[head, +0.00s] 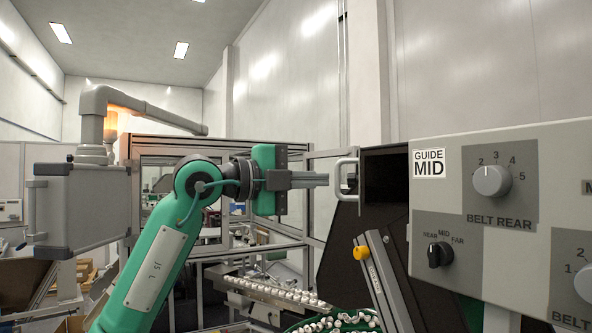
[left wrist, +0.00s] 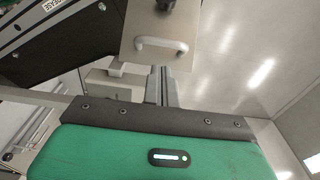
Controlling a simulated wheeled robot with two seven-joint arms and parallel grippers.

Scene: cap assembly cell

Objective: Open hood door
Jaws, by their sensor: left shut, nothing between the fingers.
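A pale D-shaped handle (head: 345,178) stands out from the left side of a dark box-like housing in the head view. In the left wrist view the handle (left wrist: 162,45) is on a grey plate (left wrist: 185,22), which looks like the hood door, with a dark knob above it. My left gripper (head: 326,179) points right at the handle, its fingers together and empty. In the left wrist view the fingertips (left wrist: 161,71) lie just below the handle. I cannot tell whether they touch it. My right gripper is not in view.
A control panel (head: 470,235) with knobs fills the right side. A slanted rail with a yellow knob (head: 361,253) stands below the handle. Small caps (head: 340,322) lie in a green bowl at the bottom. A grey box (head: 85,208) hangs from a pipe arm at left.

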